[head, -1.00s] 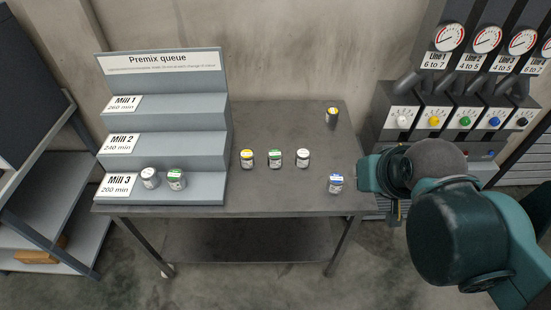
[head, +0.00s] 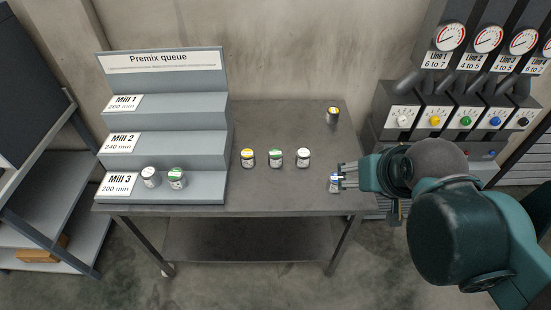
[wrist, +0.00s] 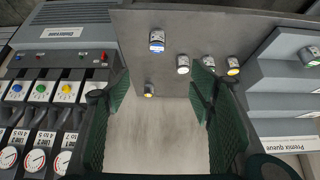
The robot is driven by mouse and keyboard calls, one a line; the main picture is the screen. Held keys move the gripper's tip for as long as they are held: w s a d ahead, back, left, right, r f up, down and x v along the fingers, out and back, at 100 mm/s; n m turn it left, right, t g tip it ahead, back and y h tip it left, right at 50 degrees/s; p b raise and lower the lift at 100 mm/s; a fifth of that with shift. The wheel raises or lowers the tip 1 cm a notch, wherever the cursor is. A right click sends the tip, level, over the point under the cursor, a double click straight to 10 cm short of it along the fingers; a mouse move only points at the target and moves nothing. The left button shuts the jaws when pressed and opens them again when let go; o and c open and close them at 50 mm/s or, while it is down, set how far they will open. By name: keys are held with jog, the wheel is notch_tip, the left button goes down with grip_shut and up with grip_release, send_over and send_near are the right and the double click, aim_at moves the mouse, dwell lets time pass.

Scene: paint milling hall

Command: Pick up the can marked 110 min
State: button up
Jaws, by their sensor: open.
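Several small cans stand on the grey table (head: 268,190), their minute marks too small to read. A blue-labelled can (head: 334,186) is at the right front, partly covered by my gripper (head: 342,176). In the wrist view the gripper (wrist: 160,82) is open and empty, with the blue can (wrist: 157,42) beyond its fingertips. A yellow-topped can (head: 248,158), a green-labelled can (head: 275,157) and a white can (head: 303,158) form a row. A dark can with a yellow top (head: 332,115) stands at the back right.
A stepped Premix queue rack (head: 165,115) stands on the table's left, with a white can (head: 150,177) and a green-topped can (head: 176,178) on its Mill 3 step. A gauge and knob panel (head: 455,110) is at the right. The table's middle front is clear.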

jog(key=n+g+p, duration=0.4)
jog(key=n+g, duration=0.3)
jog(key=n, duration=1.3)
send_over(276, 153)
jog(key=f, duration=1.7)
jog(key=shift+d+f, duration=0.3)
jog(key=shift+w+a+f+n, duration=0.1)
jog(key=shift+a+f+n, duration=0.2)
jog(key=shift+f, duration=0.25)
jog(key=shift+f, duration=1.3)
